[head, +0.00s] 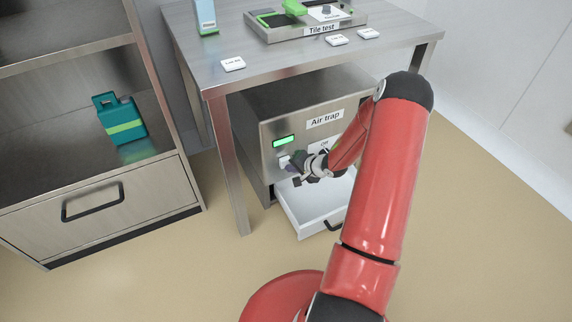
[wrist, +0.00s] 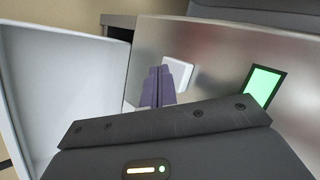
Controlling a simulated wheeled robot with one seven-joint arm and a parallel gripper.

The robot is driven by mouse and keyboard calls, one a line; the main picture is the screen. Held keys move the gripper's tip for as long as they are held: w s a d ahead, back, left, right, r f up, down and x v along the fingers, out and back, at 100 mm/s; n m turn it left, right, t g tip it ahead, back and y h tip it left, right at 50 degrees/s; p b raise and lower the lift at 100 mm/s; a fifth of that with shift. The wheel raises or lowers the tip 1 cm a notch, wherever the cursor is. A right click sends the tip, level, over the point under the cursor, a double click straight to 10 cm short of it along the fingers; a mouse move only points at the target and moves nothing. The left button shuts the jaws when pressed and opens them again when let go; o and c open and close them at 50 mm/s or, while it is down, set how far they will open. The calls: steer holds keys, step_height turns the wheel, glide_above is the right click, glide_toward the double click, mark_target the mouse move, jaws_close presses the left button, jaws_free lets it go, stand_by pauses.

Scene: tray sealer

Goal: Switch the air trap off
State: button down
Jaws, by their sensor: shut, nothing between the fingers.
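The air trap (head: 267,134) is a grey metal box under the table, with a label reading "Air trap". Its small display (head: 284,141) glows green, and the display also shows in the wrist view (wrist: 263,86). A white switch plate (head: 284,161) sits below the display; it also shows in the wrist view (wrist: 180,72). My gripper (head: 297,160) is at the front panel beside this plate. In the wrist view its purple fingers (wrist: 158,84) are together and overlap the plate's left edge. I cannot tell whether they touch it. An "Off" label is partly hidden by my arm.
A white drawer (head: 297,209) stands open below the panel; its pale wall fills the left of the wrist view (wrist: 60,70). The metal table (head: 205,68) carries a tile test device (head: 310,31). A shelf unit with a teal container (head: 120,118) stands left.

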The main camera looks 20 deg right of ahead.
steer(key=shift+w, duration=0.3)
steer(key=shift+w+p, duration=0.15)
steer(key=shift+p, duration=0.2)
stand_by(0.4)
steer(key=shift+s, duration=0.6)
steer(key=shift+s+p, duration=0.1)
steer(key=shift+p, duration=0.2)
steer(key=s, duration=0.5)
steer(key=shift+s+d+p, duration=0.1)
steer(key=shift+s+p, duration=0.2)
steer(key=shift+s, duration=0.1)
